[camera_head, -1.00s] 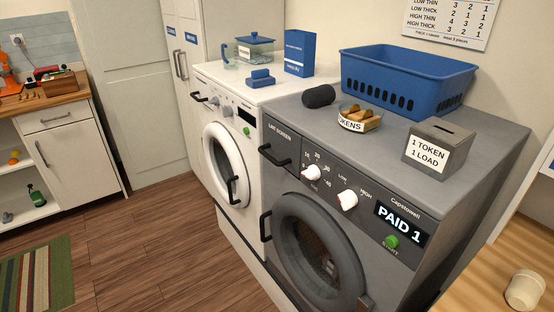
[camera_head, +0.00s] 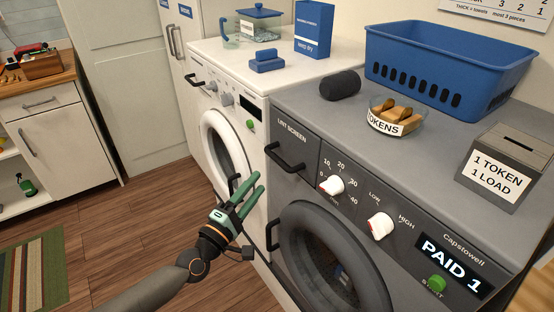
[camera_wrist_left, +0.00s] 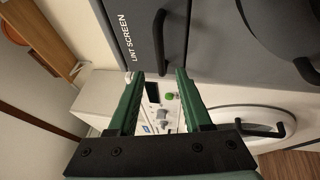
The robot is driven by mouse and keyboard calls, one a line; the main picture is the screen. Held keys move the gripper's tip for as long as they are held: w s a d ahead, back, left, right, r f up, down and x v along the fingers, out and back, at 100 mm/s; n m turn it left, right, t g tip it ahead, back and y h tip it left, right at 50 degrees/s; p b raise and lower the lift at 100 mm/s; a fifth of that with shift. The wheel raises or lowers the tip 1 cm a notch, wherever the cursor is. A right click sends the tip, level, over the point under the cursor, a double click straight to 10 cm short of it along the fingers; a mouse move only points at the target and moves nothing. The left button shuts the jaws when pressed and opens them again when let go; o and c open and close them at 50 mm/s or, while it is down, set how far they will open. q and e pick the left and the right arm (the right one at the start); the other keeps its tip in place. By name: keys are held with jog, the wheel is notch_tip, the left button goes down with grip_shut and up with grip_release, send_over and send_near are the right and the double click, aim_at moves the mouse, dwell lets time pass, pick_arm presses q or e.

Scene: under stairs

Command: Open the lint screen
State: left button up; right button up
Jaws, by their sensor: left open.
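The lint screen (camera_head: 293,140) is the dark grey drawer front at the upper left of the grey dryer (camera_head: 300,180). It sits flush in the panel, and its black bar handle (camera_head: 286,160) sticks out. My left gripper (camera_head: 254,183) is open and empty, in front of the dryer, lower and to the left of the handle. In the left wrist view, the lint screen's label is at the top (camera_wrist_left: 132,35). The black handle (camera_wrist_left: 160,42) lies beyond the green fingertips (camera_wrist_left: 160,78), apart from them. My right gripper is not in view.
A white washer (camera_head: 235,110) stands left of the dryer. On the dryer top are a blue basket (camera_head: 440,70), a token bowl (camera_head: 384,127), a dark roll (camera_head: 340,86) and a grey token box (camera_head: 500,185). The wooden floor (camera_head: 140,230) in front is free.

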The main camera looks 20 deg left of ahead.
aim_at(277, 157)
pick_arm(q)
jog(key=x, duration=1)
jog(key=shift+d, duration=0.1)
grip_shut()
dwell(1.2)
